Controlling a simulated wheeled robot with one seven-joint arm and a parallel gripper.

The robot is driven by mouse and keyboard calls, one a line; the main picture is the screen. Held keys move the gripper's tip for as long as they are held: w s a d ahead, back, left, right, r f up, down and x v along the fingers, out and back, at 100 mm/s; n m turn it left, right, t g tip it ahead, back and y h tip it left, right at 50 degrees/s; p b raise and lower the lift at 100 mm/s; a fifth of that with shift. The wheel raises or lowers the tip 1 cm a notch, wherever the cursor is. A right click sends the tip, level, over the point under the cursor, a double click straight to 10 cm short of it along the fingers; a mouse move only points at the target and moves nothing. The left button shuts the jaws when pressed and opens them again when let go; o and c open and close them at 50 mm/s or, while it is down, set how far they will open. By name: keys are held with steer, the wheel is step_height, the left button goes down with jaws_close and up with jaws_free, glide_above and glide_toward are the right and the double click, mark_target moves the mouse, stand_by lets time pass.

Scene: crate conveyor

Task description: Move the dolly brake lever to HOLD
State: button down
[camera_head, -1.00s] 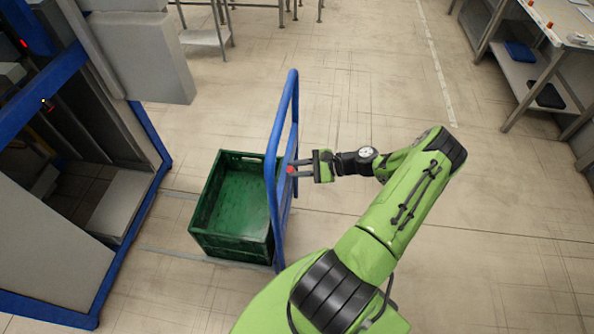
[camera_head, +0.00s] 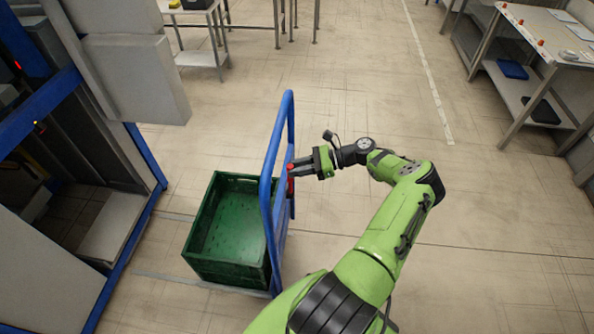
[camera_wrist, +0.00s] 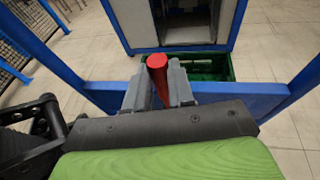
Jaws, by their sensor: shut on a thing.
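The red brake lever (camera_head: 291,181) is on the near side of the dolly's blue push handle (camera_head: 266,190). My gripper (camera_head: 297,172) is shut on the lever at the right of the handle. In the wrist view the red lever (camera_wrist: 157,70) stands between the two grey fingers of my gripper (camera_wrist: 158,88), in front of the blue handle bar (camera_wrist: 240,103). The lever's base and any HOLD marking are hidden or too small to read.
A green crate (camera_head: 194,250) sits on the dolly behind the handle. A blue-framed machine (camera_head: 140,215) stands at the left. A workbench (camera_head: 545,50) is at the upper right and a small table (camera_head: 200,58) at the top. The floor right of my arm is clear.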

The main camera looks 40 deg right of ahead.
stand_by(0.3)
steer(key=c, duration=1)
jaws_free()
steer(key=shift+w+d, duration=0.1)
steer(key=shift+o, duration=0.2)
steer(key=v, duration=1.5)
steer(key=shift+s+d, duration=0.25)
steer(key=shift+s, duration=0.05)
steer(key=shift+r, duration=0.1)
